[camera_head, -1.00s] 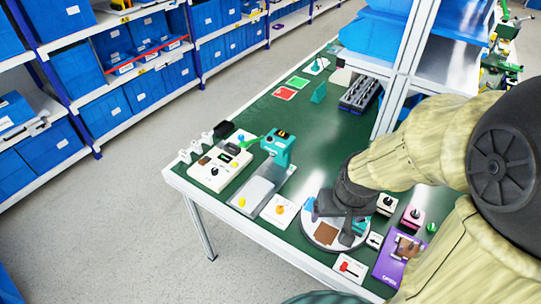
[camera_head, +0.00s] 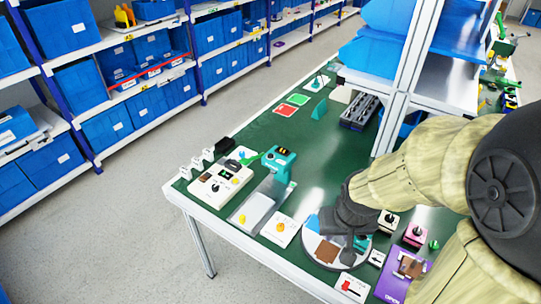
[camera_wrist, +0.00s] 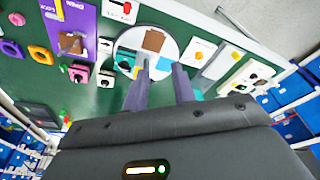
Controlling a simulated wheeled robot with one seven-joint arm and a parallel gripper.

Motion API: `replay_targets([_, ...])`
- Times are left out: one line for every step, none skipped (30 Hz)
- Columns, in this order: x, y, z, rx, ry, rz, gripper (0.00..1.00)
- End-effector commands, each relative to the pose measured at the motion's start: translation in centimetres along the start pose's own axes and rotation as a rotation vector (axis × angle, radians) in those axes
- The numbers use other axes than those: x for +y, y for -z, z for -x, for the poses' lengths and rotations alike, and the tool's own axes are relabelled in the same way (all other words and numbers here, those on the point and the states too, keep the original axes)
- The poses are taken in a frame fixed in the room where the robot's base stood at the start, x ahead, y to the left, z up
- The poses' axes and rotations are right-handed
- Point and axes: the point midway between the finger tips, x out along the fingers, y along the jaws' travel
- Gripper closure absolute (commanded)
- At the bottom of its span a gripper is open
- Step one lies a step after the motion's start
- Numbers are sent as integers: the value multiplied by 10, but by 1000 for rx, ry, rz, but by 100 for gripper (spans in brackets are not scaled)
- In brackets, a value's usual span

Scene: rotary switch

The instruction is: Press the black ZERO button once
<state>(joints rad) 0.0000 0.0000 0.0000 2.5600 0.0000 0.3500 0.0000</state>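No label reading ZERO can be read, so I cannot tell which part is the black ZERO button. A white control box (camera_head: 221,182) with dark and coloured parts stands near the table's left corner. Beside it is a teal device (camera_head: 279,160) with a black top and a grey plate in front. My gripper (camera_head: 331,240) is over a round plate (camera_head: 316,243) with a brown square patch, right of these. In the wrist view my gripper (camera_wrist: 160,72) is open, with nothing between its two grey-purple fingers. The round plate (camera_wrist: 125,40) shows beyond the fingertips.
A white plate with a yellow knob (camera_head: 281,227) stands left of my gripper. A purple OPEN panel (camera_head: 393,286), a pink switch box (camera_head: 416,235) and a red-lever plate (camera_head: 351,287) are at the right. Metal posts rise behind my arm. The green tabletop (camera_head: 312,150) is clear behind the teal device.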

Motion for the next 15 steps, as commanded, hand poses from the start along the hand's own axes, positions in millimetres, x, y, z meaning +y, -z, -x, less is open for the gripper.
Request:
replay_targets([0, 0, 0, 0, 0, 0, 83])
replay_targets([0, 0, 0, 0, 0, 0, 89])
replay_targets([0, 0, 0, 0, 0, 0, 97])
replay_targets([0, 0, 0, 0, 0, 0, 100])
replay_targets([0, 0, 0, 0, 0, 0, 100])
replay_targets([0, 0, 0, 0, 0, 0, 100])
replay_targets([0, 0, 0, 0, 0, 0, 100])
replay_targets([0, 0, 0, 0, 0, 0, 100])
replay_targets([0, 0, 0, 0, 0, 0, 100])
replay_targets([0, 0, 0, 0, 0, 0, 100])
replay_targets([0, 0, 0, 0, 0, 0, 100])
replay_targets([0, 0, 0, 0, 0, 0, 100])
replay_targets([0, 0, 0, 0, 0, 0, 100])
replay_targets([0, 0, 0, 0, 0, 0, 100])
replay_targets([0, 0, 0, 0, 0, 0, 100])
